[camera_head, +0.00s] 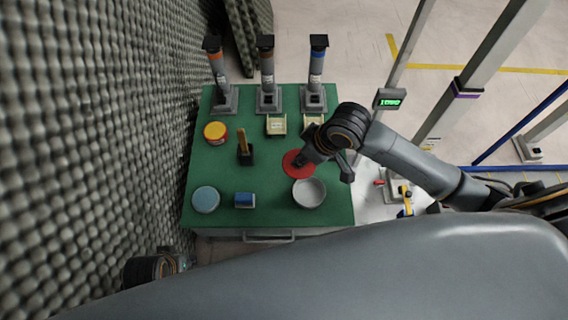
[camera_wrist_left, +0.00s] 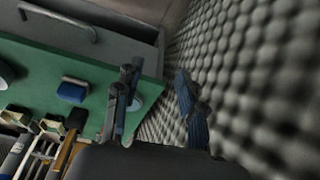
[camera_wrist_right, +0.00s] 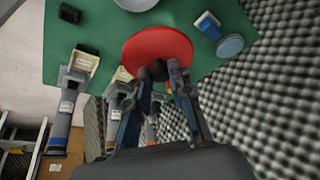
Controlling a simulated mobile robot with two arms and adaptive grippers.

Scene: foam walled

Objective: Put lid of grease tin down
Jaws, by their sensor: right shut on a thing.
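The red round lid (camera_head: 297,163) is over the right part of the green table top. My right gripper (camera_wrist_right: 166,76) is shut on the dark knob of the red lid (camera_wrist_right: 150,46), seen in the right wrist view. I cannot tell whether the lid touches the table. An open grey round tin (camera_head: 309,192) stands just in front of the lid, close to its edge. My left gripper (camera_wrist_left: 158,80) is open and empty, off the table's front left corner near the foam wall. In the head view only part of it shows at the lower left.
On the green table (camera_head: 270,222) stand a yellow-topped tin (camera_head: 215,132), a pale blue round tin (camera_head: 205,199), a blue block (camera_head: 244,200), a wooden-handled tool (camera_head: 243,142) and cream boxes (camera_head: 276,124). Three grey posts (camera_head: 267,75) line the back. A foam wall (camera_head: 90,130) bounds the left.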

